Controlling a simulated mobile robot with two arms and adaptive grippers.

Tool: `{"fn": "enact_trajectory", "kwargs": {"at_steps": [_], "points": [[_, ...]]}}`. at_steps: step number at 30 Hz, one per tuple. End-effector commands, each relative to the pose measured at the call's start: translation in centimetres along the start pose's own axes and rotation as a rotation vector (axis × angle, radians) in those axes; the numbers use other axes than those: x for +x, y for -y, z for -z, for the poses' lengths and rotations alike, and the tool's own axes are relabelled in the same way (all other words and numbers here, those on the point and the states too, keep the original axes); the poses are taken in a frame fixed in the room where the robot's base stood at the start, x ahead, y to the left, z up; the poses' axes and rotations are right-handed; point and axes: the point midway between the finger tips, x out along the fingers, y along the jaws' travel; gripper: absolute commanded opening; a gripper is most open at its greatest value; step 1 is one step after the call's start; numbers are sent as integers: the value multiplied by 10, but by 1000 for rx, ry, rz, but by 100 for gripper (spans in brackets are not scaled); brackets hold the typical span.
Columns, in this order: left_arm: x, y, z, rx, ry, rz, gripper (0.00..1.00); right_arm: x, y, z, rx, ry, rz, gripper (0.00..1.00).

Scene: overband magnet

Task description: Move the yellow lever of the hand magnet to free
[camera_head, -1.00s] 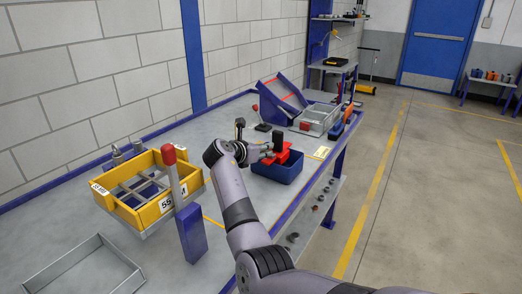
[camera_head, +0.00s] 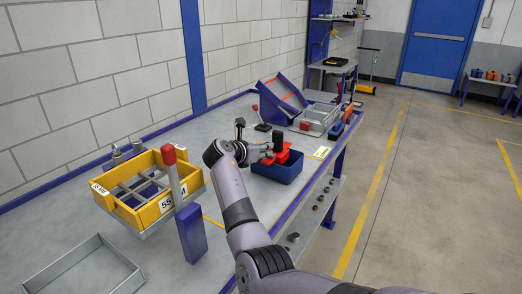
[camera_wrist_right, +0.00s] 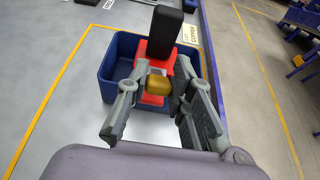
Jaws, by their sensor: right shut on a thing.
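The hand magnet (camera_head: 283,155) is red with a black upright handle (camera_wrist_right: 166,30). It is at the blue bin (camera_head: 279,174), in the middle of the head view. In the right wrist view, its yellow lever (camera_wrist_right: 158,86) shows as a rounded knob on the side facing me. My right gripper (camera_head: 259,153) is beside the magnet. Its two fingers stand on either side of the lever in the right wrist view (camera_wrist_right: 160,80) and are shut on it. The fingertips partly hide the magnet body. My left gripper is not in view.
A yellow crate (camera_head: 150,215) with dividers stands at the left, beside a blue post with a red top (camera_head: 192,234). A grey tray (camera_head: 85,270) lies in front. Bare bench top lies left of the bin.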

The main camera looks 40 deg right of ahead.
Motion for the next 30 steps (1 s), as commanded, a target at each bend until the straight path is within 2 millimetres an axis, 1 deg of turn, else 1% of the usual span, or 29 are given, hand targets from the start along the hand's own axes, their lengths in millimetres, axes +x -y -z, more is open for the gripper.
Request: {"fn": "enact_trajectory", "kwargs": {"at_steps": [8,11,18,30], "points": [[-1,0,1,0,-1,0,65,0,0,1,0,-1,0,0],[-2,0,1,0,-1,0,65,-1,0,5,-1,-2,0,0],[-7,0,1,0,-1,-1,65,-2,0,22,-2,-7,1,0],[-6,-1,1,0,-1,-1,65,-2,0,27,-3,-11,2,0]]}}
